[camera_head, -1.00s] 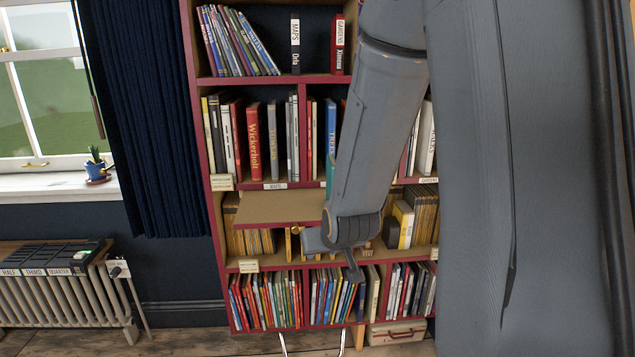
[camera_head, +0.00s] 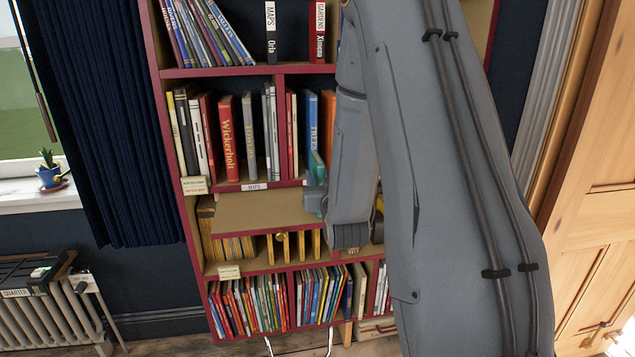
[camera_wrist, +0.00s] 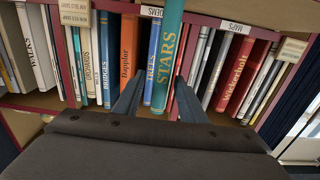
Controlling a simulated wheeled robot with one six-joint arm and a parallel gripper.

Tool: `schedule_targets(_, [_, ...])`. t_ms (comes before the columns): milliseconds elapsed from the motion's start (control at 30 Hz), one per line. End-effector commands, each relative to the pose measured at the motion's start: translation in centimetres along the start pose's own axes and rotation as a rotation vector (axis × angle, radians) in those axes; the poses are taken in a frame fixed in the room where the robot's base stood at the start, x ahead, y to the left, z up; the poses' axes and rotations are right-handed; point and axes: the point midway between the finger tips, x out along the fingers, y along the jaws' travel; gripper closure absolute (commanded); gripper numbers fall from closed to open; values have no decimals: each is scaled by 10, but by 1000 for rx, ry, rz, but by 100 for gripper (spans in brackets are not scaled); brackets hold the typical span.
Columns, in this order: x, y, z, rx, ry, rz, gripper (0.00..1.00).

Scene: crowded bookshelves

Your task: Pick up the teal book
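In the head view a small part of the teal book (camera_head: 315,168) shows beside the orange and blue books, mostly hidden by my arm. My gripper (camera_wrist: 157,92) is open in the wrist view. Its two fingers are apart, with the book's end between them, closer to the right finger. Whether either finger touches it I cannot tell. In the head view my gripper is largely hidden by my arm.
Blue TREES book (camera_wrist: 154,50) and orange Dapplor book (camera_wrist: 129,45) stand close to the left of the teal book. A red Wickerholt book (camera_wrist: 238,72) is to the right. A fold-down wooden flap (camera_head: 262,212) juts out below the shelf in the head view.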

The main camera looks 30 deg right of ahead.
Motion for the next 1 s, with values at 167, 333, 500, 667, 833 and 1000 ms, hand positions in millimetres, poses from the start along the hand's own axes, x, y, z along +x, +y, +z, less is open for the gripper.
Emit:
schedule_targets(167, [20,0,-1,0,-3,0,62])
schedule_targets(333, [41,1,0,0,-1,1,62])
schedule_targets(500, [49,2,2,0,-2,3,62])
schedule_targets(667, [49,2,2,0,-2,4,62])
schedule_targets(833, [48,2,2,0,-2,4,90])
schedule_targets(1000, [49,2,1,0,0,4,100])
